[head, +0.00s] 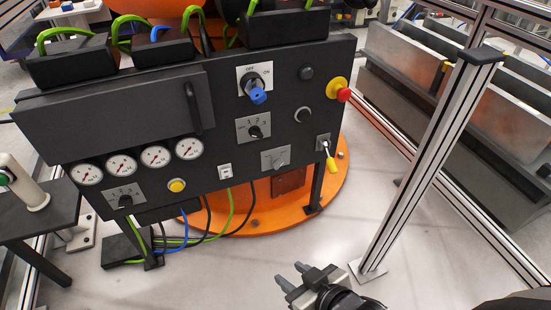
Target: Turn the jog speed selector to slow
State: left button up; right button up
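The dark control panel (230,110) stands in front of me and carries several selectors. One black rotary knob (255,131) sits on a grey plate at mid-panel. Another black knob (124,201) sits on a plate at lower left. A grey plate with a small selector (275,159) is at lower middle, and a small lever switch (326,148) with a pale tip is at lower right. The labels are too small to tell which is the jog speed selector or its setting. My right gripper (292,276) is below the panel, apart from it, open and empty. My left gripper is not in view.
A blue-handled on/off switch (257,93), a red emergency button (343,94), a yellow button (177,185) and several gauges (122,164) share the panel. A metal post (425,160) stands at right. A dark side table (45,215) is at left.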

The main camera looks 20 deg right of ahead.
aim_at(277, 162)
jog(key=z, duration=1.3)
jog(key=k, duration=0.65)
jog(key=u, duration=1.1)
jog(key=i, duration=0.3)
jog(key=u, duration=0.05)
